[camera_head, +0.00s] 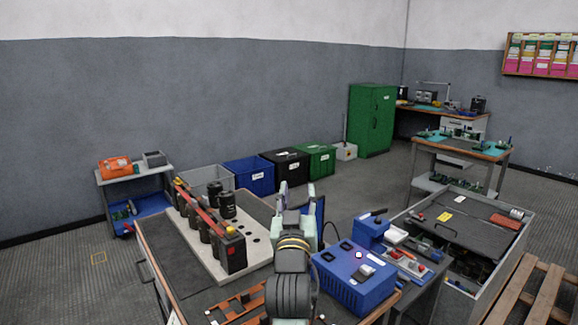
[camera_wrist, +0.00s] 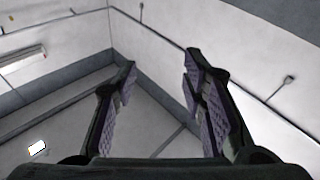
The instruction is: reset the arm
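My gripper (camera_head: 298,188) is raised above the workbench, in the lower middle of the head view, with its fingers pointing up. In the wrist view my gripper (camera_wrist: 158,72) shows two fingers spread apart with nothing between them. Behind them are only the ceiling and upper walls. My arm rises at the front of the bench and hides part of its top.
The workbench (camera_head: 155,230) holds a grey rack (camera_head: 255,245) with several black capacitors (camera_head: 227,205), and a blue box (camera_head: 353,280) stands right of my arm. A grey open cabinet (camera_head: 470,222) and a wooden pallet (camera_head: 545,290) are at right. Bins line the wall.

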